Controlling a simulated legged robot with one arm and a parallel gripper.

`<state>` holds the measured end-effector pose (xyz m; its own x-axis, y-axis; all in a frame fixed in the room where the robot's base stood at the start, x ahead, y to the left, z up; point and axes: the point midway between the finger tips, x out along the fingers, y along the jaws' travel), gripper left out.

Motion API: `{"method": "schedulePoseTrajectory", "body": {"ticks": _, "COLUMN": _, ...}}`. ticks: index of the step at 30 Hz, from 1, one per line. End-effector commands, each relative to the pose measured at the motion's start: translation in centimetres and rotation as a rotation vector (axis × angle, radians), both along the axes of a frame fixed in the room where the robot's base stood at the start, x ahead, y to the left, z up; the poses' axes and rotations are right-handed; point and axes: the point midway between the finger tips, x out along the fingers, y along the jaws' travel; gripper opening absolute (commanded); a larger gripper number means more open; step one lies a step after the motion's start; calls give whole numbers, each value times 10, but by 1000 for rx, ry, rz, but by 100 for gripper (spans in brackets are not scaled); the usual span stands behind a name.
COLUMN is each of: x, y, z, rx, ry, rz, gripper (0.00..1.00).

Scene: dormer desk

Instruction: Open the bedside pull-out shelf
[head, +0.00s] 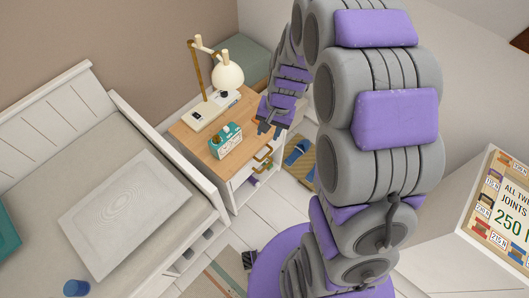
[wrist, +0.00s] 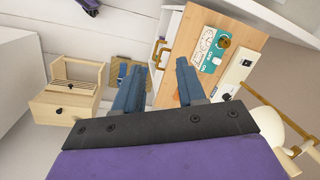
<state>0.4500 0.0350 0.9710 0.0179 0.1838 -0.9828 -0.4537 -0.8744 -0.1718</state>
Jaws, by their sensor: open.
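The bedside cabinet (head: 236,178) is white with a wooden top (head: 193,143) and stands beside the bed. Brass handles (head: 264,154) are on its front; they also show in the wrist view (wrist: 159,48). The pull-out shelf appears to be at this front, but I cannot make out its edges or which handle belongs to it. My gripper (head: 268,129) is open and empty, close to the cabinet's front right corner. In the wrist view, the brass handles lie between and beyond the fingertips (wrist: 157,68), apparently not touched.
A lamp (head: 228,76) and a teal and white box (head: 227,141) stand on the cabinet top. The bed (head: 80,140) is on the left. A woven mat with blue slippers (head: 298,155) lies right of the cabinet. A small wooden cabinet (wrist: 65,107) shows in the wrist view.

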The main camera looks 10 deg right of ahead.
Motion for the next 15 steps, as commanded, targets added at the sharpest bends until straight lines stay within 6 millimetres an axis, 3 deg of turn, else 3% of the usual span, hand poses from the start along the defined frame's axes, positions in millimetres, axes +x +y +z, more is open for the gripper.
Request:
{"method": "schedulePoseTrajectory", "body": {"ticks": 3, "x": 31, "y": -5, "z": -35, "rx": 5, "ry": -5, "rz": -85, "gripper": 40}}
{"method": "schedulePoseTrajectory", "body": {"ticks": 9, "x": 74, "y": -7, "z": -98, "rx": -6, "ry": -22, "rz": -231, "gripper": 40}}
{"method": "schedulePoseTrajectory", "body": {"ticks": 15, "x": 99, "y": -18, "z": -163, "rx": -32, "ry": -40, "rz": -370, "gripper": 40}}
